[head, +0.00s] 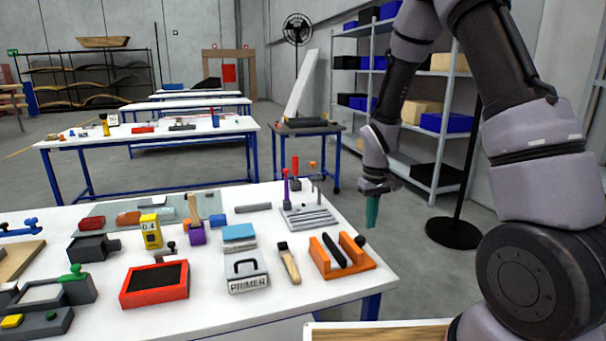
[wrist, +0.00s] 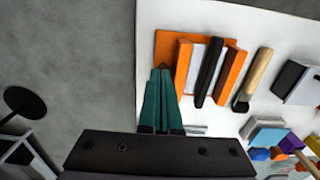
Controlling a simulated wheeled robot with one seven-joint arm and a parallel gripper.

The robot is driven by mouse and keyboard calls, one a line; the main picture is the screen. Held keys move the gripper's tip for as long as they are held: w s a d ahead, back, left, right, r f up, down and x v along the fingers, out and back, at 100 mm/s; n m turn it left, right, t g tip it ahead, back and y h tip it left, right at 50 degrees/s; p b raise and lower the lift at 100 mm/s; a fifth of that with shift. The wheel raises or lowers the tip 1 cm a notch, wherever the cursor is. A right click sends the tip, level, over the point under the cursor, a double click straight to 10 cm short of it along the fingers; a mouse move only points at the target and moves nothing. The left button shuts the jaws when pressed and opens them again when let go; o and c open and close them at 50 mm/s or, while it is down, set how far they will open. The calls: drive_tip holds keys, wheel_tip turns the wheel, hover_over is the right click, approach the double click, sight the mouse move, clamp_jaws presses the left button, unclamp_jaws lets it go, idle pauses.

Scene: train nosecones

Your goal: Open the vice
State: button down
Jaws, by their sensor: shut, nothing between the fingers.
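An orange clamp-like fixture (head: 325,260), which looks like the vice, stands near the right end of the front table. It has two upright orange jaws, a long black bar between them and a dark knob at its far right. It also shows in the wrist view (wrist: 238,75), with a pale gap beside the black bar. My gripper (head: 372,212) has teal fingers pointing down, above and beyond the table's right edge. In the wrist view the fingers (wrist: 160,74) are together and empty, their tips appearing beside the orange base. I cannot tell whether they touch it.
On the table (head: 340,293), a brush (head: 289,264), a primer container (head: 246,270) and a red tray (head: 154,284) lie left of the fixture. A grey slotted stand (head: 309,216) with upright tools is behind it. Open floor lies right of the table, before a lamp base (head: 454,233).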

sight(360, 245)
drive_tip(key=shift+s+a+f, duration=0.1)
drive_tip(key=shift+a+f, duration=0.1)
drive_tip(key=shift+f, duration=0.8)
drive_tip(key=shift+a+f, duration=0.2)
drive_tip(key=shift+f, duration=0.8)
drive_tip(key=shift+s+a+f, duration=0.1)
drive_tip(key=shift+a+f, duration=0.1)
drive_tip(key=shift+f, duration=0.8)
drive_tip(key=shift+w, duration=0.3)
drive_tip(key=shift+w+d, duration=0.1)
drive_tip(key=shift+w, duration=0.1)
drive_tip(key=shift+s, duration=0.1)
